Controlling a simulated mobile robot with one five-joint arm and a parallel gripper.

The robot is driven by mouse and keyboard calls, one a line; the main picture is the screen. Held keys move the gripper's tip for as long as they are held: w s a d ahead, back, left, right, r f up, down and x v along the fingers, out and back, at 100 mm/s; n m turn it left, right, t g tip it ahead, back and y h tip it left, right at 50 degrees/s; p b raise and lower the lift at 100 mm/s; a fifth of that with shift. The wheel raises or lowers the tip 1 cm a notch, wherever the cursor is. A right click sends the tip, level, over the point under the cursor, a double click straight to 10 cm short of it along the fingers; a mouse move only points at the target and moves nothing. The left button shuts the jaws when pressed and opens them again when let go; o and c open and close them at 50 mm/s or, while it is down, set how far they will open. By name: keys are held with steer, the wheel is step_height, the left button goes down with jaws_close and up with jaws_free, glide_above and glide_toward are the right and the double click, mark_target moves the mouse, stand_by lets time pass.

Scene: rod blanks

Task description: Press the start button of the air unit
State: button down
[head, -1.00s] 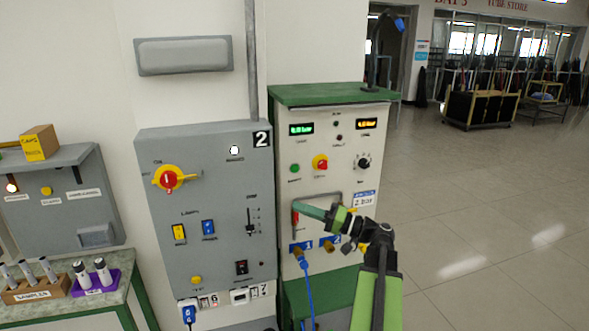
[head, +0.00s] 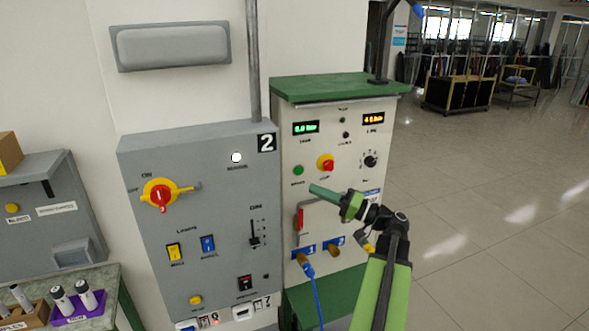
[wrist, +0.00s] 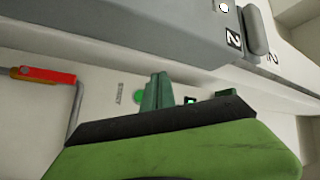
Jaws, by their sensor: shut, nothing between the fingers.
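The air unit (head: 278,220) is a white-fronted cabinet with a green top. Its round green button (head: 298,170) sits left of a red knob on a yellow plate (head: 326,162); the button label is too blurred to read in the head view. My gripper (head: 312,189) is shut and empty, its green fingers pointing left, just below and right of the green button in the picture. In the wrist view the green button (wrist: 138,96) shows beside the fingertips (wrist: 157,92), partly covered by them. Whether they touch the panel, I cannot tell.
A red-handled lever (head: 299,219) and two brass hose fittings are lower on the air unit; a blue hose (head: 317,295) hangs from one. The grey panel marked 2 (head: 200,225) stands close on the left. Open floor (head: 470,200) lies to the right.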

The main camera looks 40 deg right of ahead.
mark_target(299, 171)
steer(key=w+d, duration=0.3)
steer(key=w, duration=0.4)
steer(key=shift+w+d, duration=0.2)
steer(key=shift+w, duration=0.2)
steer(key=shift+w, duration=0.15)
stand_by(1.9)
steer(key=shift+w+d, duration=0.15)
steer(key=shift+w, duration=0.15)
steer(key=shift+w+d, duration=0.15)
steer(key=shift+w, duration=0.15)
stand_by(0.6)
stand_by(0.3)
steer(key=shift+s+a, duration=0.3)
steer(key=shift+s, duration=0.4)
steer(key=shift+s, duration=0.1)
